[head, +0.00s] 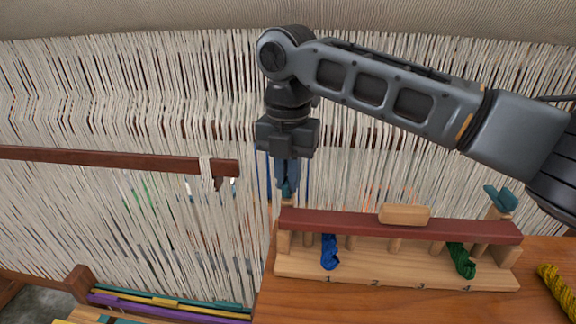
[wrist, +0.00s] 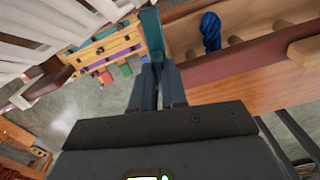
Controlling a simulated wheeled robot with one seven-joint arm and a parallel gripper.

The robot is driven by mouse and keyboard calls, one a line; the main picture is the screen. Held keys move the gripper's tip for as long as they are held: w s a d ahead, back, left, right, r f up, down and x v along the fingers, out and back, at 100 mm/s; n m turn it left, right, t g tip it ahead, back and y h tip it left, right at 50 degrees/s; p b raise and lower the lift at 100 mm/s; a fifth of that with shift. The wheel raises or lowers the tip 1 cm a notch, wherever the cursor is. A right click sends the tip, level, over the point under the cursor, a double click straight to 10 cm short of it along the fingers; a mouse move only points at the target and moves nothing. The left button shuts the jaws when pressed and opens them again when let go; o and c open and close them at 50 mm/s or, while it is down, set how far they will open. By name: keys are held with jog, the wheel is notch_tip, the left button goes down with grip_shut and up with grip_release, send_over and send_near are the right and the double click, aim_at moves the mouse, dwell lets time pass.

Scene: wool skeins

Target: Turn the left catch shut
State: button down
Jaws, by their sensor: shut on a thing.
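My gripper (head: 287,176) points straight down at the left end of the rack. Its fingers are shut on the teal left catch (head: 286,189), which sits atop the left post. In the wrist view the left catch (wrist: 152,36) reaches out beyond the fingertips (wrist: 158,72), beside the end of the dark red bar (wrist: 225,76). The fingers hide part of the catch, and I cannot tell whether it lies over the bar. The right catch (head: 501,198), also teal, sits on the right post. The bar (head: 340,224) lies along the rack's front and has a light wooden handle (head: 404,214).
A blue skein (head: 330,252) hangs at place 1 and a green skein (head: 462,260) near place 4. A yellow skein (head: 556,288) lies on the wooden table (head: 400,307) at right. Loom threads (head: 130,100) hang close behind; a brown beam (head: 120,159) is at left.

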jog(key=m+p, duration=0.3)
jog(key=shift+r+m+p, duration=0.25)
jog(key=shift+m+p, duration=0.1)
jog(key=shift+m, duration=0.05)
jog(key=m+p, duration=0.3)
jog(key=shift+m, duration=0.3)
jog(key=m+p, duration=0.3)
jog(key=shift+m, duration=0.3)
jog(key=m+p, duration=0.2)
jog(key=shift+f+m, duration=0.15)
jog(key=shift+m, duration=0.25)
jog(key=m, duration=0.2)
jog(key=shift+m, duration=0.3)
jog(key=m, duration=0.4)
jog(key=shift+f+m, duration=0.1)
jog(key=shift+m, duration=0.2)
jog(key=m, duration=0.6)
jog(key=shift+m, duration=0.3)
